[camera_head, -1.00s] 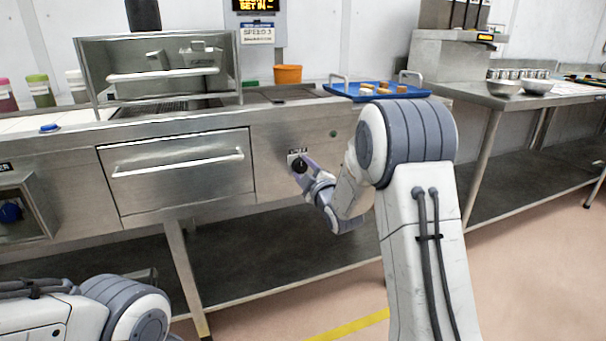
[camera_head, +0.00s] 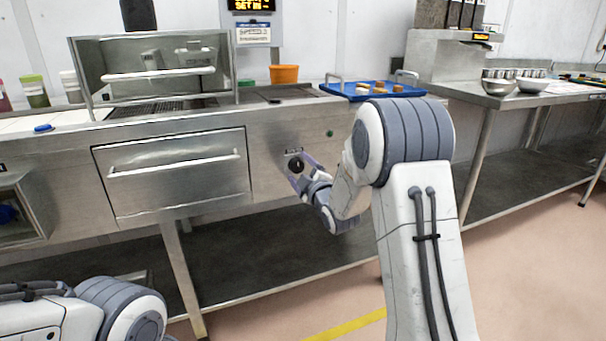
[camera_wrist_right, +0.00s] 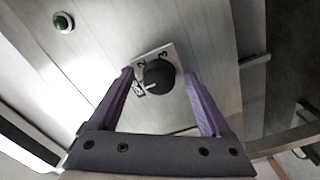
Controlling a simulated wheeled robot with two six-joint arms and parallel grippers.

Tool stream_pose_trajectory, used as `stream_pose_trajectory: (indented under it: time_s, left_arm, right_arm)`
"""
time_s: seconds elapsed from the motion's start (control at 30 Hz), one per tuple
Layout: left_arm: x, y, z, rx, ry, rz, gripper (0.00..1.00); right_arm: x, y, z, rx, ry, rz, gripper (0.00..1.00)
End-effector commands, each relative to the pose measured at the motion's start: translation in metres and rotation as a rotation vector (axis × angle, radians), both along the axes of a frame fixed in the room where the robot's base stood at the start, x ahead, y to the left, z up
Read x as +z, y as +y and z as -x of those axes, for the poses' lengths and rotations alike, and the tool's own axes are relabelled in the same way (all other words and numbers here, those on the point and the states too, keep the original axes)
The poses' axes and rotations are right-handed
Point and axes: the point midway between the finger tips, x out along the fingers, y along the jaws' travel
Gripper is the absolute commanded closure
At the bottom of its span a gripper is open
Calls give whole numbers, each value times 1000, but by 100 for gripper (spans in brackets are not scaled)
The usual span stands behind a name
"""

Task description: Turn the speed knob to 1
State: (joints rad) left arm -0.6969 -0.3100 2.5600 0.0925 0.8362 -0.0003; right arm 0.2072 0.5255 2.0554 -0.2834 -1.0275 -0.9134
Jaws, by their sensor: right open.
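The speed knob (camera_head: 296,166) is round and black, on the steel front panel right of the drawer. In the right wrist view the knob (camera_wrist_right: 159,74) sits on a pale plate with printed marks; I read 2 and 3 beside it. A white line on the knob points to the lower left, toward a mark too small to read surely. My right gripper (camera_wrist_right: 158,78) is open, its purple fingers on either side of the knob with gaps visible. In the head view the right gripper (camera_head: 300,172) is at the panel. My left gripper is out of view.
A green button (camera_wrist_right: 63,22) is on the same panel, above and right of the knob in the head view. A drawer with a bar handle (camera_head: 175,165) lies left. A blue tray (camera_head: 350,91) and orange tub (camera_head: 285,74) stand on top.

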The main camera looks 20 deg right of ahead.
Motion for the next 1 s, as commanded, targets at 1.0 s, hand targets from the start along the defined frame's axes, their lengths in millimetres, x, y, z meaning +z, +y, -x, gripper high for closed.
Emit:
stream_pose_trajectory:
  time_s: [1.0]
  left_arm:
    - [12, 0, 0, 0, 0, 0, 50]
  right_arm:
    - [0, -3, 102, 1, 0, 1, 19]
